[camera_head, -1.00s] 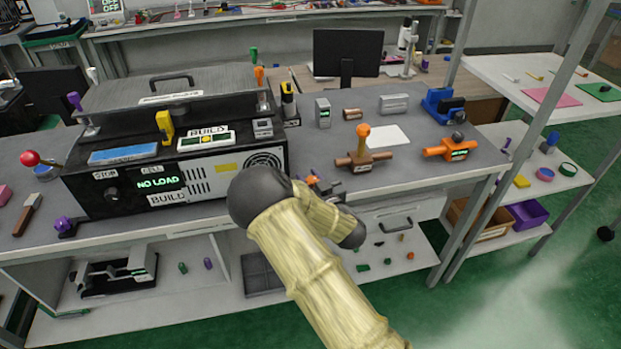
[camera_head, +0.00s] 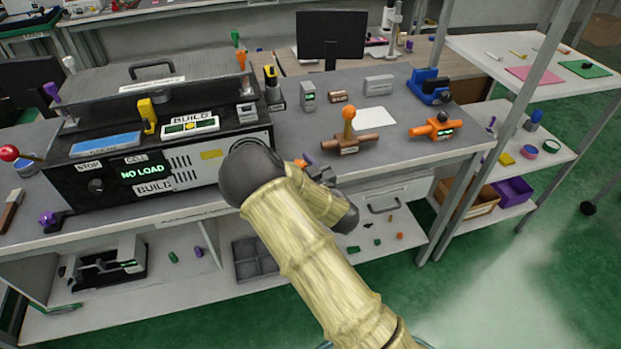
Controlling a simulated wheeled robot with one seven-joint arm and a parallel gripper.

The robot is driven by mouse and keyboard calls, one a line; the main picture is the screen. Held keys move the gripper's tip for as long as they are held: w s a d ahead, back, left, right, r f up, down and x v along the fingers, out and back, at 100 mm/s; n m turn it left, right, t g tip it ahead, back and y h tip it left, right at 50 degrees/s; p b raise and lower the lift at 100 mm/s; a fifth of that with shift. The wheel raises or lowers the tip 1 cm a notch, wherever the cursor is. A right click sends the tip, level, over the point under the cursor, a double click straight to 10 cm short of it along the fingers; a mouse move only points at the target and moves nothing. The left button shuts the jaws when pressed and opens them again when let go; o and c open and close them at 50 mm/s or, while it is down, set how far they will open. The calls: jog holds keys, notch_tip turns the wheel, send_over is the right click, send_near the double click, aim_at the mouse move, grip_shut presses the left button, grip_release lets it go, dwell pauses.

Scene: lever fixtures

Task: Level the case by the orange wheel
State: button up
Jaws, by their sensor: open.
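The black case (camera_head: 150,190) stands on the bench at the left, with a green "NO LOAD" display. A white gauge with a green and yellow strip (camera_head: 188,126) sits on its top ledge; the reading is too small to make out. A small orange part (camera_head: 300,163) shows near the case's front right corner, perhaps the orange wheel, mostly hidden behind my arm. A purple wheel (camera_head: 50,218) is at the front left corner. My gripper (camera_head: 322,174) is open, close beside the orange part; its fingers are largely hidden, and I cannot tell whether it touches.
A brown fixture with an orange-knobbed lever (camera_head: 348,130) and an orange valve-like fixture (camera_head: 436,128) stand to the right on the bench. A red-knobbed lever (camera_head: 10,153) is at the far left. The bench front between my arm and the orange fixture is fairly clear.

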jog(key=b+v, duration=0.1)
jog(key=v, duration=1)
jog(key=w+d+f+m+g+h, duration=0.1)
jog(key=w+d+m+g+h, duration=0.1)
jog(key=d+m+h, duration=0.45)
jog(key=s+d+g+h, duration=0.3)
jog(key=s+d+g, duration=0.1)
jog(key=s+d, duration=0.2)
jog(key=s+r+g, duration=0.2)
jog(key=s+g, duration=0.1)
jog(key=s, duration=0.4)
jog(key=s+r+g, duration=0.3)
jog(key=s+g, duration=0.1)
jog(key=s, duration=0.3)
jog(key=w+p+v, duration=0.2)
jog(key=p+v, duration=1)
jog(key=p, duration=0.1)
jog(key=shift+w+r, duration=0.25)
jog(key=shift+r, duration=0.2)
